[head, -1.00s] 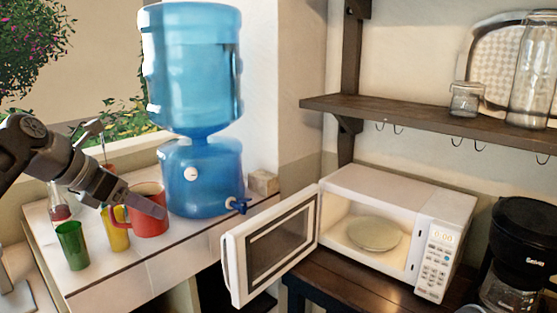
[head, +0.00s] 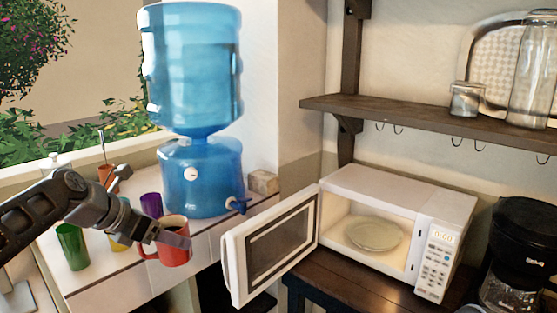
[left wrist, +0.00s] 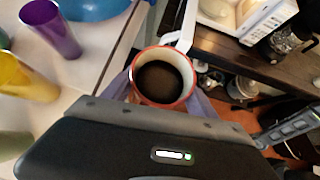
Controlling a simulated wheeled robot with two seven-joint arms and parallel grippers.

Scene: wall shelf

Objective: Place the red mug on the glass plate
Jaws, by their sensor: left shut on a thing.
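The red mug (head: 174,251) holds a dark liquid and is upright at the front edge of the white counter. My left gripper (head: 176,238) is shut on the red mug. In the left wrist view the mug (left wrist: 163,101) sits between the fingers, near the counter's edge. The glass plate (head: 373,235) lies inside the open white microwave, to the right of the mug.
The microwave door (head: 270,247) stands open between the mug and the plate. A blue water dispenser (head: 200,178) stands behind the mug. Green (head: 72,246), yellow (head: 119,240) and purple (head: 151,205) cups stand nearby. A coffee maker (head: 519,245) is at the right.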

